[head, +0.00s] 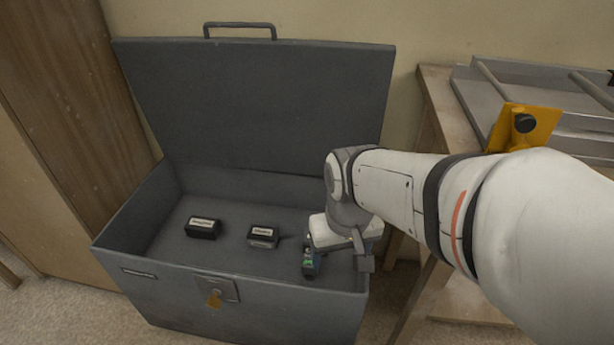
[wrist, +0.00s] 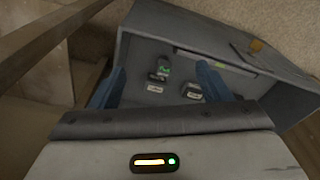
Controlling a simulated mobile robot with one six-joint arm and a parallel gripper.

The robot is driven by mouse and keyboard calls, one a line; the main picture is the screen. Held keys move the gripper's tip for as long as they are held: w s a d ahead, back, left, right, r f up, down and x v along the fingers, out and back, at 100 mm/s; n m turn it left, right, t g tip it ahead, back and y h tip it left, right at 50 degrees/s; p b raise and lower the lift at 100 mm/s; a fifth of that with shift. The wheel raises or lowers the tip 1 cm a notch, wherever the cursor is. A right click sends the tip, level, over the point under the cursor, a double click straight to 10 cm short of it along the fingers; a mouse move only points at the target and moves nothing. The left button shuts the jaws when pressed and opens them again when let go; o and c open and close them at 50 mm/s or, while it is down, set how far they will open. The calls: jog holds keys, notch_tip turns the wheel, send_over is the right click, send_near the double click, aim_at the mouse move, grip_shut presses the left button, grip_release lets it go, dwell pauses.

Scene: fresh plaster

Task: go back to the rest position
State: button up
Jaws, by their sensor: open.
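My gripper (head: 337,258) hangs over the right end of an open grey metal chest (head: 240,300). In the wrist view its two blue fingers (wrist: 158,82) are spread apart with nothing held between them. A dark block with a green light (head: 309,264) sits in the chest below the gripper, partly hidden by it; it also shows in the wrist view (wrist: 163,72). Two black blocks with pale labels, one at the left (head: 203,229) and one in the middle (head: 263,237), lie on the chest floor.
The chest's lid (head: 255,105) stands raised at the back. A wooden bench (head: 437,100) with metal trays (head: 480,100) stands close on the right, beneath my arm. A wooden cabinet (head: 70,110) is at the left.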

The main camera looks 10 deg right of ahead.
jog(key=shift+r, duration=0.1)
notch_tip(320, 180, up, 30)
jog(key=t+p, duration=0.1)
jog(key=p, duration=2.6)
jog(key=shift+s, duration=0.15)
jog(key=shift+c, duration=0.4)
